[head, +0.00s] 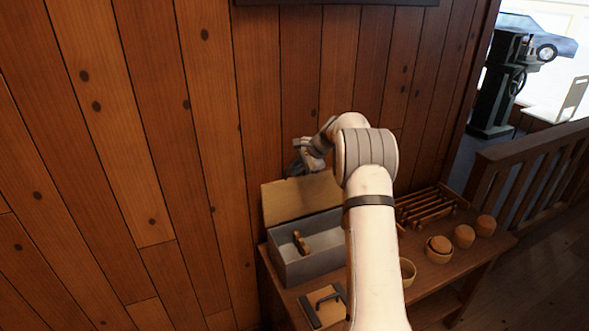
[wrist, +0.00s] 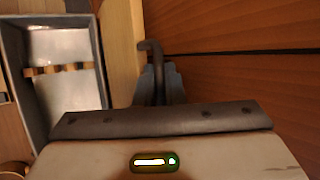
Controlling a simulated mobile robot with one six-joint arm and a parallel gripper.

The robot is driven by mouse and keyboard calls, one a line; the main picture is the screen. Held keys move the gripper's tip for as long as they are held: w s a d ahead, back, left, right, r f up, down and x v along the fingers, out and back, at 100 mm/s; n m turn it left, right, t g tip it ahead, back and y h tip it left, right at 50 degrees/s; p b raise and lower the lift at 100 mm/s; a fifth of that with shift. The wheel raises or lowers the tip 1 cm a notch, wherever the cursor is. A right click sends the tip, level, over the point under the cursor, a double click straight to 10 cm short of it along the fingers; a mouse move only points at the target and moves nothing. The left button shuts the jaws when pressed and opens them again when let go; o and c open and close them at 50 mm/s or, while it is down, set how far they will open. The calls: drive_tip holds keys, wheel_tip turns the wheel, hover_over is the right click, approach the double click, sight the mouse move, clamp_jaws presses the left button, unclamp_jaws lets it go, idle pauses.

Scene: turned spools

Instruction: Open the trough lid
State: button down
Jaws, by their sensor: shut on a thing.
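The grey trough (head: 313,263) stands at the left end of the wooden bench, with a turned wooden spool (head: 302,243) inside. Its light wooden lid (head: 285,200) stands raised, close to upright, along the trough's wall side. In the wrist view the trough (wrist: 100,75) is at the left, with the lid (wrist: 121,42) edge-on beside it. My gripper (head: 297,160) is above the lid's back, near the wall. The wrist view shows my gripper (wrist: 160,85) shut on the dark lid handle (wrist: 153,50); the fingers hide part of the handle.
The plank wall (head: 215,130) is close behind the lid and gripper. A light board with a dark handle (head: 328,297) lies in front of the trough. A slatted wooden rack (head: 430,205) and several round wooden cups (head: 464,237) stand on the bench (head: 470,262) to the right.

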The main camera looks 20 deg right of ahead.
drive_tip(key=c, duration=1.8)
unclamp_jaws()
drive_tip(key=shift+d, duration=0.3)
drive_tip(key=shift+o, duration=1.3)
drive_tip(key=shift+s+a, duration=0.1)
drive_tip(key=shift+a, duration=0.1)
drive_tip(key=shift+s, duration=0.1)
drive_tip(key=b+v, duration=0.1)
drive_tip(key=v, duration=0.7)
drive_tip(key=shift+b, duration=0.35)
drive_tip(key=shift+d+r, duration=0.1)
